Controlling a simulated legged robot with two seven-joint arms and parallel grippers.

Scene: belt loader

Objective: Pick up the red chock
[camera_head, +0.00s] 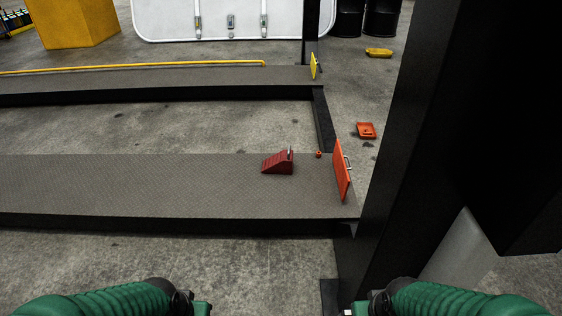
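The red chock (278,162) is a dark red ribbed wedge. It sits on the near grey textured runway (120,185), close to its right end, with its tall side to the right. My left arm comes in at the bottom left and my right arm at the bottom right, both green with dark ends. Both arm ends are well below and nearer than the chock, apart from it. The gripper fingers are not clearly visible; they are cut off at the bottom edge.
An orange-red plate (342,170) with a handle stands at the runway's end. A thick black post (405,150) rises at right. A far runway (160,80) carries a yellow rail. An orange tray (366,130) and a yellow object (378,52) lie on the concrete floor.

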